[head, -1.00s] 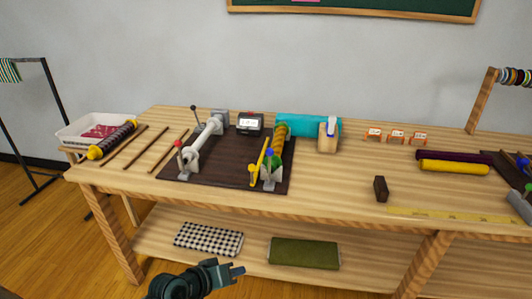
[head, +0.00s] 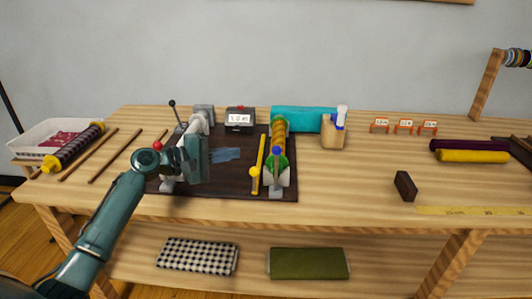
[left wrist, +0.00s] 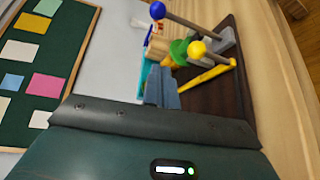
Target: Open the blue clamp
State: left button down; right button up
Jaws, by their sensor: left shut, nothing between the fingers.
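The blue clamp shows as a lever with a round blue knob (head: 277,150) over a grey foot, at the right front of the dark brown board (head: 225,182). In the left wrist view its blue knob (left wrist: 157,10) tops a dark lever running to a grey base. A yellow-knobbed lever (head: 255,172) stands just left of it. A red knob (head: 157,146) is on the other side of the board. My left gripper (head: 238,154) is shut and empty over the board, left of both levers and apart from them. Its fingers (left wrist: 162,92) also show in the left wrist view. My right gripper is not in view.
A green and amber roll (head: 279,138) lies behind the blue knob. A counter box (head: 239,119), a turquoise roll (head: 300,120) and a wooden block with a bottle (head: 332,132) stand behind. A dark block (head: 405,186) sits right; the table between is clear.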

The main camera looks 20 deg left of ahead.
aim_at(276, 169)
pick_arm(q)
jog(key=shift+w+a+r+h, duration=0.35)
jog(key=shift+w+r, duration=0.1)
jog(key=shift+r, duration=0.1)
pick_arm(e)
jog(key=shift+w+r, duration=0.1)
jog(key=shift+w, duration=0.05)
pick_arm(q)
jog(key=w+d+p, duration=0.1)
jog(key=w+d, duration=0.2)
jog(key=d, duration=0.5)
jog(key=shift+w+d+f, duration=0.2)
jog(key=shift+w+d, duration=0.1)
jog(key=shift+d, duration=0.05)
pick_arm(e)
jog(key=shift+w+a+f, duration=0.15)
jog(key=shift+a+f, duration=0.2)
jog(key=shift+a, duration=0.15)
pick_arm(q)
jog(key=shift+s, duration=0.1)
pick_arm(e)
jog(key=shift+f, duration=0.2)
